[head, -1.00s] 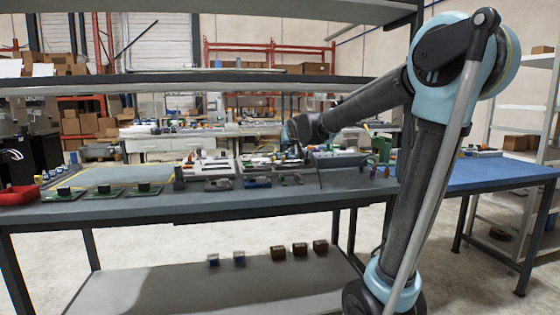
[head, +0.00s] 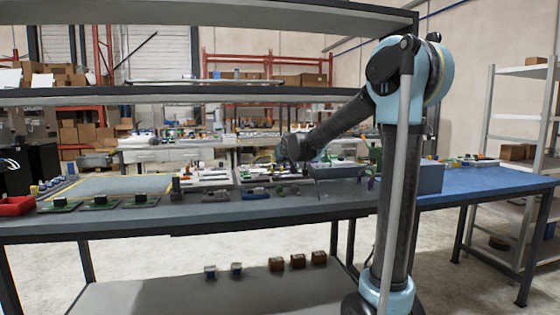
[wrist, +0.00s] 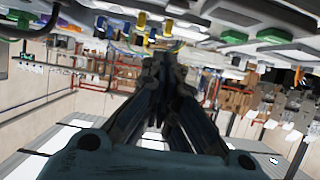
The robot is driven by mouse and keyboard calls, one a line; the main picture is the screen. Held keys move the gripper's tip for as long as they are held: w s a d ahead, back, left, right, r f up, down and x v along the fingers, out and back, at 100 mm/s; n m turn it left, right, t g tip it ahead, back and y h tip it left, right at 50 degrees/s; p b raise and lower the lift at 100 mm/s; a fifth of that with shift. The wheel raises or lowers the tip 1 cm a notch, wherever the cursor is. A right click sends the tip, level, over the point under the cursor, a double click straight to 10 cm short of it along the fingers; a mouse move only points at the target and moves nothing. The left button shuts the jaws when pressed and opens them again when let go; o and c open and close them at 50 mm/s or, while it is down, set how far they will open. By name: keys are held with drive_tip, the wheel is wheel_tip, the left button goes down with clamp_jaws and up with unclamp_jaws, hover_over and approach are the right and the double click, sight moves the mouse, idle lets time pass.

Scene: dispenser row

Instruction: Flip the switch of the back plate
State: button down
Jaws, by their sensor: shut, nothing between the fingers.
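My gripper (wrist: 160,65) shows in the wrist view with its dark fingers together and nothing between them. In the head view the dark end of my arm is over the back of the workbench, above the middle row of fixtures; its fingertips are too small to make out there. Pale grey plates with small parts stand in this row, a left one (head: 205,178) and a right one (head: 262,173) close to my arm's end. I cannot tell which is the back plate, and no switch or its position can be made out. The wrist view is tilted, with blurred fixtures along its top.
A shelf board (head: 200,96) runs across above the workbench (head: 190,218). Green circuit boards (head: 100,203) and a red bin (head: 15,206) are at the left. The bench's front strip is clear.

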drive_tip(key=f, duration=0.1)
drive_tip(key=w+f, duration=0.1)
drive_tip(key=f, duration=0.1)
drive_tip(key=shift+w+a+f, duration=0.1)
drive_tip(key=shift+w+a, duration=0.05)
drive_tip(key=shift+a, duration=0.05)
drive_tip(key=shift+f, duration=0.8)
